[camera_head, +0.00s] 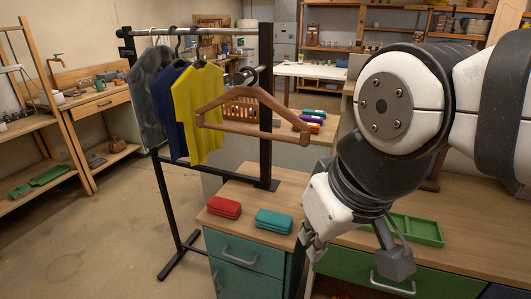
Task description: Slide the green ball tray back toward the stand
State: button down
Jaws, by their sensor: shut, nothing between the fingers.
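A green tray (425,232) with shallow compartments lies on the wooden counter top, right of the middle. My arm hides its left part, and I see no ball in the part that shows. A dark brown upright piece (431,181) stands behind the tray, mostly hidden by my arm; I cannot tell whether it is the stand. My gripper (312,246) is shut and empty, pointing down near the front edge of the counter. It is left of the tray and apart from the visible part of it.
A red folded stack (224,207) and a teal folded stack (274,221) lie on the counter left of my gripper. A black clothes rack (266,110) with several garments and a wooden hanger (252,119) stands behind them. Drawers with handles (393,286) front the counter.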

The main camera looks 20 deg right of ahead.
aim_at(423, 230)
jog(key=z, duration=1.15)
